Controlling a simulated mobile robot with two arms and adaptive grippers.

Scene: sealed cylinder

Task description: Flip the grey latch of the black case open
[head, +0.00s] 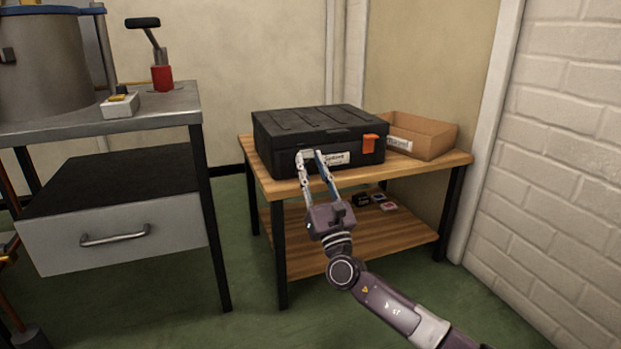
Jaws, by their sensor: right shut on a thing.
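The black case (318,128) sits closed on the wooden table (283,189). An orange latch (369,143) is on the right of its front face, and a white label (336,159) is near the middle. My right gripper (309,156) reaches up to the left part of the case's front face, with its fingertips at the lid seam. It is shut on the grey latch there, which is mostly hidden by the fingers. My left gripper is not in view.
An open cardboard box (425,137) stands right of the case. The lower shelf (345,249) holds several small items (376,199). A metal workbench (160,108) with a drawer (115,234) is at left; a brick wall (550,170) is at right.

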